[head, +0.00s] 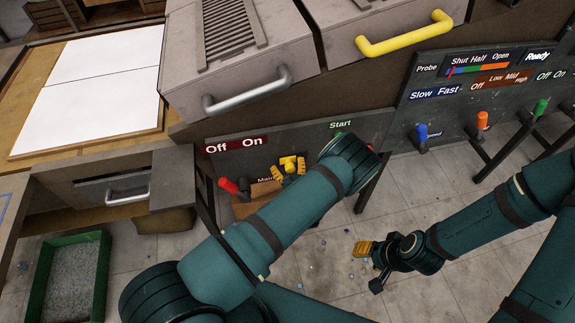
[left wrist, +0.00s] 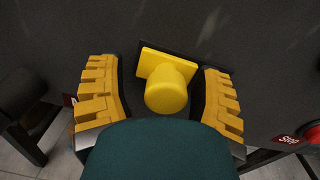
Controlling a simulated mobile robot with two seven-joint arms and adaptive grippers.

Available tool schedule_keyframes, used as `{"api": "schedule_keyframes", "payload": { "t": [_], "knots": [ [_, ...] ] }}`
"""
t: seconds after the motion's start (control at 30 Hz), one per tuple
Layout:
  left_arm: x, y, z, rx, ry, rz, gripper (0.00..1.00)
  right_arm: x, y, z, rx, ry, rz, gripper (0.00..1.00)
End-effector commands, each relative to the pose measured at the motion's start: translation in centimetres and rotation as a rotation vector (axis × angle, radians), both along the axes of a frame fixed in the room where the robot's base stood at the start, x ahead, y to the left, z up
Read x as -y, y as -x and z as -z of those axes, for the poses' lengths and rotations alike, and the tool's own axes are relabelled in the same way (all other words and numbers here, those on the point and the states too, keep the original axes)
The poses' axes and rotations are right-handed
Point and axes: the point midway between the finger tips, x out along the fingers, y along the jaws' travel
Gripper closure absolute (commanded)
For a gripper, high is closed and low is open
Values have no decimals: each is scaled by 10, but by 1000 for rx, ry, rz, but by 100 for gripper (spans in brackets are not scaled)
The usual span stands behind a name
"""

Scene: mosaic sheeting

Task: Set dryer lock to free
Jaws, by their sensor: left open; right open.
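A yellow knob on a square yellow plate (head: 288,162) sits on the dark panel below the grey machine. It shows large in the left wrist view (left wrist: 166,88). No lock label can be read beside it, so I cannot tell whether it is the dryer lock or how it is set. My left gripper (head: 287,172) is open, with one yellow-padded finger on each side of the knob; it also shows in the left wrist view (left wrist: 163,105). Gaps show between pads and knob. My right gripper (head: 366,249) is open and empty above the floor, away from the panels.
A red lever (head: 229,186) stands left of the knob under an Off/On label. A green Start button (head: 340,136) is to the right, partly behind my left arm. A red Stop button (left wrist: 313,133) is at the wrist view's right edge. Blue, orange and green levers stand further right.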

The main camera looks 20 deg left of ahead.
Motion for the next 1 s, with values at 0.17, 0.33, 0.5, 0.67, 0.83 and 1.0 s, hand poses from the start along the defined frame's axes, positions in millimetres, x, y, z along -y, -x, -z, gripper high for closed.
{"api": "schedule_keyframes", "payload": {
  "t": [0.17, 0.33, 0.5, 0.67, 0.83, 1.0],
  "knots": [
    [11, 13, 0, -2, -1, 3, 34, 0, 0, 0, 0, 0, 0, 53],
    [30, 40, 0, -3, -1, 2, 34, 0, 0, 0, 0, 0, 0, 53],
    [50, 68, 0, -3, -1, 2, 34, 0, 0, 0, 0, 0, 0, 53],
    [63, 86, 0, -1, 0, 1, 34, 0, 0, 0, 0, 0, 0, 53],
    [70, 96, 0, -1, 0, 0, 34, 0, 0, 0, 0, 0, 0, 53],
    [70, 97, 0, -1, -1, -1, 34, 0, 0, 0, 0, 0, 0, 53]
  ]
}}
